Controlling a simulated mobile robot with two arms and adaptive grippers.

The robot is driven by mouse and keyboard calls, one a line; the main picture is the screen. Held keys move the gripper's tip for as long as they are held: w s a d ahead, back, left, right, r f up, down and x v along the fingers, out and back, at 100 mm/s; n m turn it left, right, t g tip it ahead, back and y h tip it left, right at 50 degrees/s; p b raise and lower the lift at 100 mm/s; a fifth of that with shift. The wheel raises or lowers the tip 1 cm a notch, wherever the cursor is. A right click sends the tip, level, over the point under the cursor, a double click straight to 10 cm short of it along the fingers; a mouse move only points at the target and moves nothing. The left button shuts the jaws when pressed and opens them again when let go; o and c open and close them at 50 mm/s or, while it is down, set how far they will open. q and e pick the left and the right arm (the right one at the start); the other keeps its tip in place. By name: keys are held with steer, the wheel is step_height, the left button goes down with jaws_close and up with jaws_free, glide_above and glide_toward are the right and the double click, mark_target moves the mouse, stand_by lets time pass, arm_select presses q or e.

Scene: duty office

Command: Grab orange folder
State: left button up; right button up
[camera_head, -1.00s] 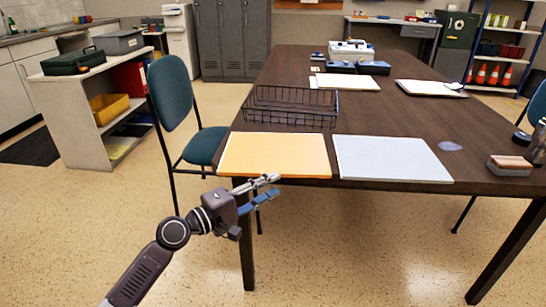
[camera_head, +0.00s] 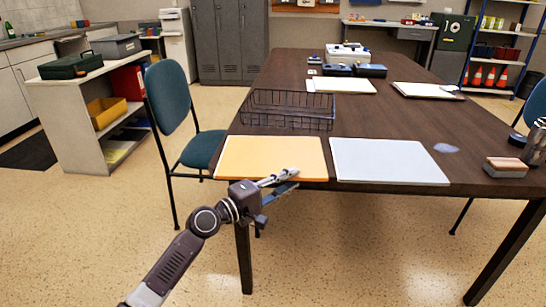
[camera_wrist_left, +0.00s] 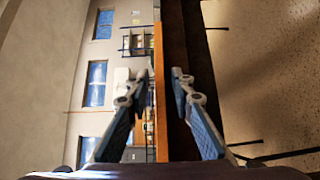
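The orange folder (camera_head: 270,157) lies flat at the front edge of the dark table, left of a pale blue folder (camera_head: 385,160). My left gripper (camera_head: 290,180) is at the folder's front edge, near its right corner. The upper finger overlaps the orange edge in the head view; the lower finger is below it, in front of the table edge. In the left wrist view my left gripper (camera_wrist_left: 160,88) has its fingers apart, with the orange folder's edge (camera_wrist_left: 160,120) showing as a thin strip between them. I cannot tell whether either finger touches it.
A black wire tray (camera_head: 288,110) stands just behind the orange folder. A teal chair (camera_head: 172,100) stands left of the table (camera_head: 400,115). The table's middle is mostly clear.

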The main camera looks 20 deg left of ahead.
arm_select(q)
jaws_close()
steer(key=shift+r, duration=0.1)
steer(key=shift+r, duration=0.1)
